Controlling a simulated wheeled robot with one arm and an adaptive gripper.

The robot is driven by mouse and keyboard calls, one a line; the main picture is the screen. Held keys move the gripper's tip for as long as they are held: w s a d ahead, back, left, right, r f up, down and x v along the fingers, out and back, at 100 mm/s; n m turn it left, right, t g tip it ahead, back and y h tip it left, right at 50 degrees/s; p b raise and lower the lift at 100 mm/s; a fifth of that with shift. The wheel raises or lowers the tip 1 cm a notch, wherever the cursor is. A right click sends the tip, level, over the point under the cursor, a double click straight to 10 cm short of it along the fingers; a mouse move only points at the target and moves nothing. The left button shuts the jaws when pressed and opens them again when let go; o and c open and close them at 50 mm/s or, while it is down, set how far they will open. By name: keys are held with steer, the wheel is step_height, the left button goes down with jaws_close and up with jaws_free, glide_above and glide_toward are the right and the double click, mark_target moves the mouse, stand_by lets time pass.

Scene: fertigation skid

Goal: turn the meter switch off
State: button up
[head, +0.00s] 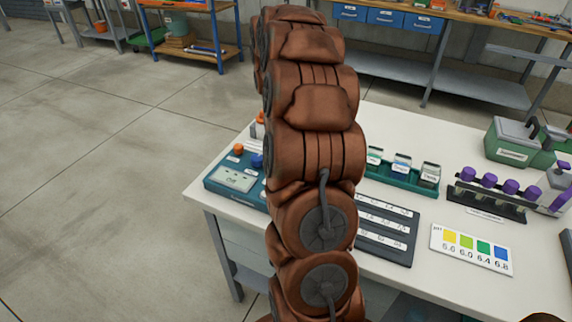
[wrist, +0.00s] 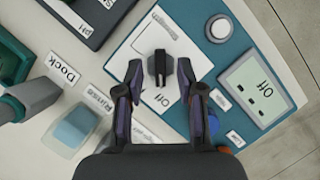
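The meter's black switch knob (wrist: 158,69) stands on a white panel in the wrist view, its ridge running roughly up and down the picture. An "Off" label is printed just below it. My gripper (wrist: 160,70) is open, one fingertip on each side of the knob. Narrow gaps seem to show between fingers and knob; contact is not clear. In the head view the teal meter (head: 236,178) sits at the table's left corner, partly behind my arm, which hides the knob and my gripper there.
A round white-topped knob (wrist: 219,28) is on the meter by the display. A Dock holder (wrist: 28,98) and a Rinse cup (wrist: 76,128) are close on the left. A vial rack (head: 402,175), a dark board (head: 388,238) and a pH colour card (head: 470,250) lie right of my arm.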

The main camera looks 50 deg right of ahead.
steer(key=v, duration=0.6)
steer(key=shift+r, duration=0.25)
steer(key=shift+w, duration=0.1)
stand_by(0.5)
steer(key=s+a+r+n+h+p, duration=0.1)
steer(key=s+a+r+n+p, duration=0.15)
steer(key=a, duration=0.65)
steer(key=s+a+r+n+h+p, duration=0.15)
steer(key=a+r, duration=0.25)
steer(key=a, duration=0.5)
steer(key=s+a+t+p, duration=0.1)
steer(key=s+a+p, duration=0.2)
steer(key=s+a, duration=0.2)
steer(key=s+a+n+t+p, duration=0.1)
steer(key=s+a+p, duration=0.2)
steer(key=s+a, duration=0.3)
steer(key=s, duration=0.5)
steer(key=shift+s+f, duration=0.1)
